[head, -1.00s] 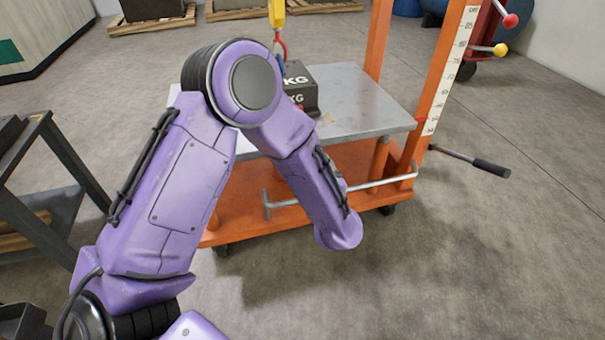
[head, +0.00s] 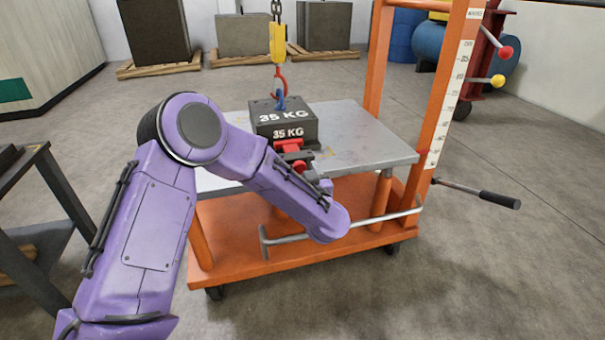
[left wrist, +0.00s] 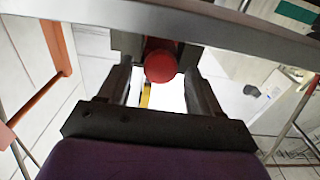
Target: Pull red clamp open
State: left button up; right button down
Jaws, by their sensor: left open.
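The red clamp (head: 290,146) sits at the front of the dark 35 KG block on the metal table, with red parts showing above and below a dark piece. In the left wrist view a round red end (left wrist: 160,66) of it lies between my left fingers. My left gripper (left wrist: 159,78) is open, with one dark finger on each side of that red end. Whether the fingers touch it I cannot tell. In the head view my purple forearm hides most of this gripper and the lower clamp. My right gripper is not in view.
The block (head: 284,122) hangs on or rests under a blue shackle (head: 281,100) and yellow crane hook (head: 278,44). The orange lift cart (head: 300,245) carries the metal table (head: 370,140). A dark rack (head: 35,200) stands at left.

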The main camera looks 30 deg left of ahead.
pick_arm(q)
grip_shut()
jog(key=shift+s+d+r+p, duration=0.1)
jog(key=shift+s+d+p, duration=0.05)
jog(key=shift+d+p, duration=0.2)
jog(key=shift+p+v, duration=0.9)
jog(key=shift+v, duration=0.3)
jog(key=shift+s+d, duration=0.15)
jog(key=shift+s, duration=0.1)
grip_release()
